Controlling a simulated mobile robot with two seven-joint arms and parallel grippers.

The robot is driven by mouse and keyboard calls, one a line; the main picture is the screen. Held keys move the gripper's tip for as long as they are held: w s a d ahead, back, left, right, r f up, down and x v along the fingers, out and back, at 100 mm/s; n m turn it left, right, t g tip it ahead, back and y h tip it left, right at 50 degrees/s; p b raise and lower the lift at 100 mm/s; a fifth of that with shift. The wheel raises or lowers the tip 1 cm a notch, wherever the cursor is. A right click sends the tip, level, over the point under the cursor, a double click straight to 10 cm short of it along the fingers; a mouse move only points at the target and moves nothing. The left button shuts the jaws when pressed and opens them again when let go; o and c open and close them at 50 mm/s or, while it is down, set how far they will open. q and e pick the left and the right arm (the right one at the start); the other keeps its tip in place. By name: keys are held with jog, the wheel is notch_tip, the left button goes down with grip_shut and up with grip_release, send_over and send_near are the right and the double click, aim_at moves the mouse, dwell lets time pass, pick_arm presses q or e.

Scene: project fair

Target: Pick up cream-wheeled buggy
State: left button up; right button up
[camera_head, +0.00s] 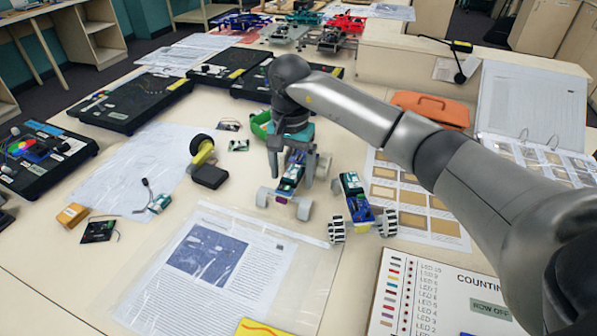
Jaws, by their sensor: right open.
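The cream-wheeled buggy (287,193) stands on the table near the middle of the camera_head view, with pale wheels and a blue and green board on top. My right gripper (291,170) points down over it, open, with one finger at each side of its body. I cannot tell whether the fingers touch it. The gripper hides the buggy's rear part. My left gripper is not in view.
Another buggy with black-and-white wheels (357,208) stands close on the right. A yellow motor with a black wheel (202,150) and a black box (209,176) lie left. A printed sheet (215,265) lies in front; an orange case (431,108) is behind right.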

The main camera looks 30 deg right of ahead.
jog(key=shift+f, duration=0.9)
jog(key=shift+c, duration=0.2)
jog(key=shift+r, duration=0.1)
jog(key=c, duration=1.2)
jog(key=shift+o, duration=0.2)
